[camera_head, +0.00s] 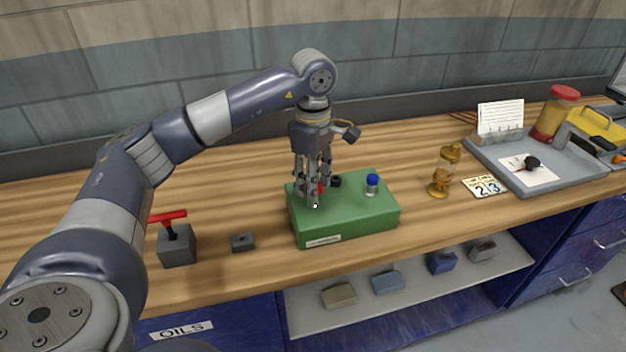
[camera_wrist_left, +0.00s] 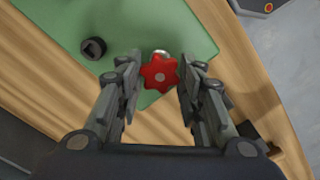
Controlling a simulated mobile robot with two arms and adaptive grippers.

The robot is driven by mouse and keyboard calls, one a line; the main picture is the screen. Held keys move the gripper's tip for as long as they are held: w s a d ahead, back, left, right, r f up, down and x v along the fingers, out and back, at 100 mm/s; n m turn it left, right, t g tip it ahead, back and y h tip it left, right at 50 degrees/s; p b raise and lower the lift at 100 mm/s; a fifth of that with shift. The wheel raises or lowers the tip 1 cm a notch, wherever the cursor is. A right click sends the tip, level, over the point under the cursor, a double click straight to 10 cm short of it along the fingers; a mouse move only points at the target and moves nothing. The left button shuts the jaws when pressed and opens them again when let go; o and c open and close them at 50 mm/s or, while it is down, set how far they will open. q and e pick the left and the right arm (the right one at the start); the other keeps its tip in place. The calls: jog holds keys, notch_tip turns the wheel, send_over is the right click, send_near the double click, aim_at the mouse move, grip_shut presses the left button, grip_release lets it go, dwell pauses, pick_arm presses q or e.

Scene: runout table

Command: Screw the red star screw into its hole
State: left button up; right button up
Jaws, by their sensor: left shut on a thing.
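The red star screw (camera_wrist_left: 158,75) shows between the two fingers of my left gripper (camera_wrist_left: 160,88) in the left wrist view. In the head view a bit of its red (camera_head: 320,187) shows between the fingers of my left gripper (camera_head: 316,200). The gripper points down over the green box (camera_head: 345,222) and is shut on the screw. A small pale metal part shows just behind the screw in the wrist view. The screw's hole and lower end are hidden, so I cannot tell how deep it sits. My right gripper is not in view.
On the green box are a black knob (camera_head: 336,180) and a blue-capped vial (camera_head: 372,184). A grey block with a red T-handle (camera_head: 177,243) and a small grey block (camera_head: 242,242) stand left.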

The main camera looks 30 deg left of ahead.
pick_arm(q)
jog(key=m, duration=0.3)
jog(key=shift+m, duration=0.3)
jog(key=shift+m+b, duration=0.35)
jog(key=shift+m, duration=0.65)
jog(key=o, duration=1.2)
